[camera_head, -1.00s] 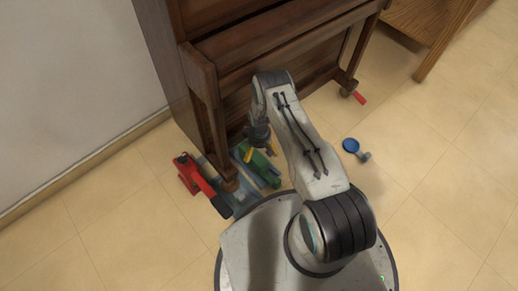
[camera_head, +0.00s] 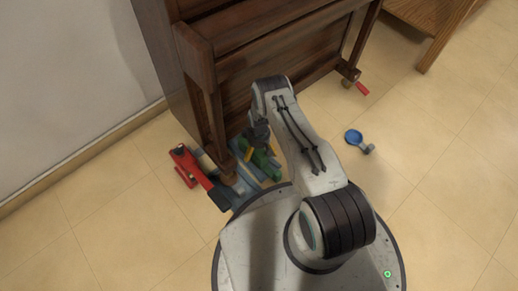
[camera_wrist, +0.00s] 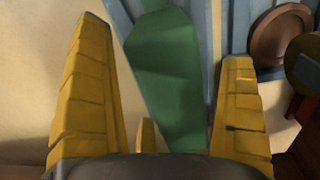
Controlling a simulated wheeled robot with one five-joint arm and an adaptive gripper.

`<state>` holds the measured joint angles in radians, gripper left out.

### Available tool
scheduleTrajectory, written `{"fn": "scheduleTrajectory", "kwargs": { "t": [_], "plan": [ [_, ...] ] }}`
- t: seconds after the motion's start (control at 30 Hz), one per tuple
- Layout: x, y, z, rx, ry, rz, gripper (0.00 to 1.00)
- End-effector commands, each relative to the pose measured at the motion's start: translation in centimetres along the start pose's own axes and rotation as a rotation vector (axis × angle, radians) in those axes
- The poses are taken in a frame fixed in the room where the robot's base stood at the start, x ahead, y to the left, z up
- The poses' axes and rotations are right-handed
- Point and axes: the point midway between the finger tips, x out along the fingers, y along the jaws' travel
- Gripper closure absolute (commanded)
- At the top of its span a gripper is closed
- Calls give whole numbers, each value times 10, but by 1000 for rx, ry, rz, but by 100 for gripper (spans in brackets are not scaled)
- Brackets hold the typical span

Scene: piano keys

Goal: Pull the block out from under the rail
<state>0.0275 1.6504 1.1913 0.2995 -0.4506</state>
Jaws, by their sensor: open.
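The green block (camera_head: 259,158) lies on the floor at the foot of the piano, partly covered by my gripper in the head view. In the wrist view the green block (camera_wrist: 172,75) is a long faceted piece, lying between my yellow fingers with gaps on both sides. My gripper (camera_wrist: 163,40) is open and points down at the block. In the head view my gripper (camera_head: 262,152) is low beside the piano's left front leg. I cannot clearly make out the rail or whether the block touches it.
A red tool (camera_head: 189,166) lies left of the piano leg (camera_head: 217,130). Blue-grey strips (camera_wrist: 228,30) and a brown disc (camera_wrist: 282,36) lie close by the right finger. A blue round piece (camera_head: 354,137) sits on open floor to the right.

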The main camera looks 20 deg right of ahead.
Motion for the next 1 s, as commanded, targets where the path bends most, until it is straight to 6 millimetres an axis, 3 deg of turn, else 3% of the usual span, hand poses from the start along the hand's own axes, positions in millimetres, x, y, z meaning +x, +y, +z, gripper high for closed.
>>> {"fn": "scheduleTrajectory", "kwargs": {
  "t": [0.27,1.0],
  "plan": [
    [1,0,0,0,0,0,1],
    [1,0,0,0,0,0,67]
  ]
}}
